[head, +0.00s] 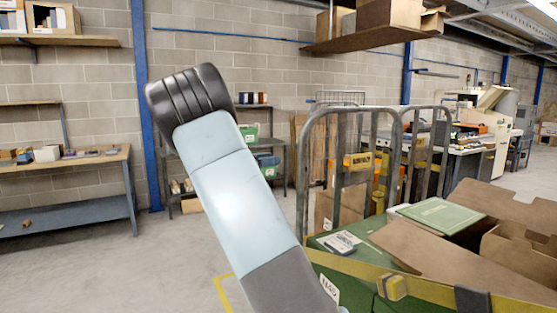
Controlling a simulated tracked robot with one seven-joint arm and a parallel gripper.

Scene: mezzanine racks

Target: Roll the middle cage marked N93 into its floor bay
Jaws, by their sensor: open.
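A cage with grey tubular end frames (303,175) stands at the right. It is loaded with a green box (360,283), a green book-like item (442,215) and open cardboard boxes (440,262). A yellow strap (430,283) crosses its near side. A white label (329,289) on the green side is partly cut off, and I cannot read it surely; whether this is N93 is unclear. A yellow floor line (224,292) shows at the bottom, left of the cage and partly behind my arm. My arm crosses the middle; my gripper is not in view.
A wooden-topped bench (75,160) stands at the left, and a shelf rack (268,142) with green bins is behind my arm. A blue post (147,110) runs up the block wall. Machinery (490,115) stands behind the cage. Concrete floor (120,265) at the lower left is clear.

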